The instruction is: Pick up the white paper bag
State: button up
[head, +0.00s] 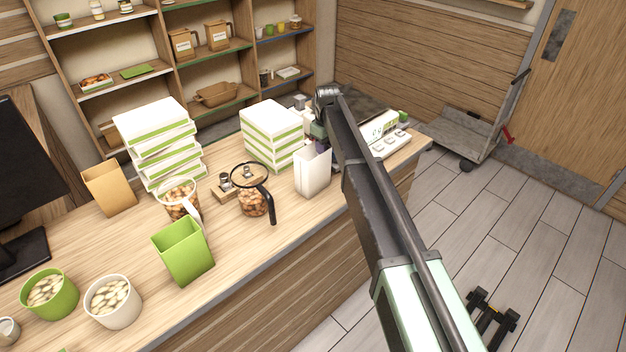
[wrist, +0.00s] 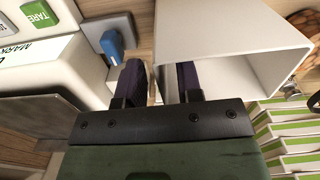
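The white paper bag (head: 312,174) stands upright on the counter near its front edge, toward the right end. My gripper (head: 318,138) is at the bag's top, on its far right side, partly hidden by my arm. In the wrist view, the bag (wrist: 225,25) opens toward the camera. My gripper (wrist: 160,78) has its two dark fingers apart there. One finger is outside the bag and the other overlaps its opening, with the bag's near wall between them. A gap shows between the fingers; contact with the wall cannot be told.
A white labelled machine (head: 380,132) stands right of the bag, close to my gripper. White-green box stacks (head: 272,135) stand behind left. A jar of nuts with a black-rimmed ring (head: 253,202) and a green bag (head: 184,252) are to the left.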

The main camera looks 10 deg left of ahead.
notch_tip(320, 180, down, 4)
jog(key=shift+r+b, duration=0.25)
jog(key=shift+b, duration=0.6)
jog(key=shift+r, duration=0.3)
grip_shut()
jog(key=shift+r+p, duration=0.1)
jog(key=shift+p, duration=0.25)
notch_tip(320, 180, up, 20)
jog(key=p, duration=1.9)
jog(key=shift+p, duration=0.4)
